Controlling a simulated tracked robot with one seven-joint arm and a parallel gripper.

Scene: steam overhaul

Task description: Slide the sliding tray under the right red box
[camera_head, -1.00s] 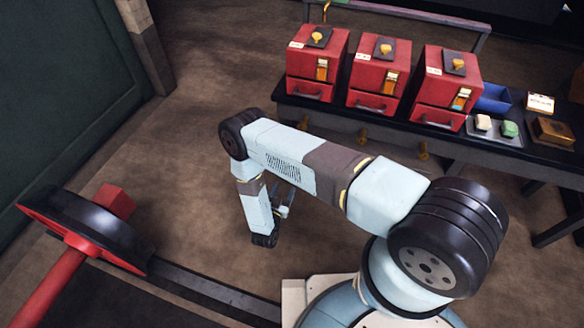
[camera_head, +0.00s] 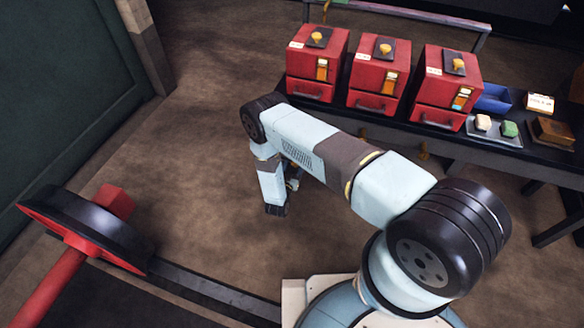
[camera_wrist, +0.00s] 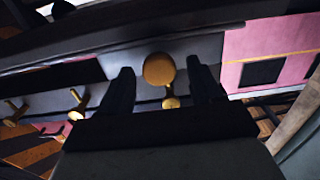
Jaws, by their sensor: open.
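The right red box (camera_head: 452,82) stands on the dark bench, the rightmost of three alike, with a drawer handle low on its front. Below it a brass knob (camera_head: 424,152) sticks out under the bench edge; the sliding tray itself is hard to make out. In the wrist view a round brass knob (camera_wrist: 158,69) lies in line with the gap between the fingers of my gripper (camera_wrist: 161,82). The fingers are open and apart from each other; whether the knob is between them or beyond them I cannot tell. In the head view my arm mostly hides the gripper.
The middle red box (camera_head: 378,75) and left red box (camera_head: 317,65) stand alongside. A blue bin (camera_head: 492,98) and a grey tray (camera_head: 508,138) with two small blocks are to the right. More brass knobs (camera_wrist: 77,97) show in the wrist view. Open floor lies left of my arm.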

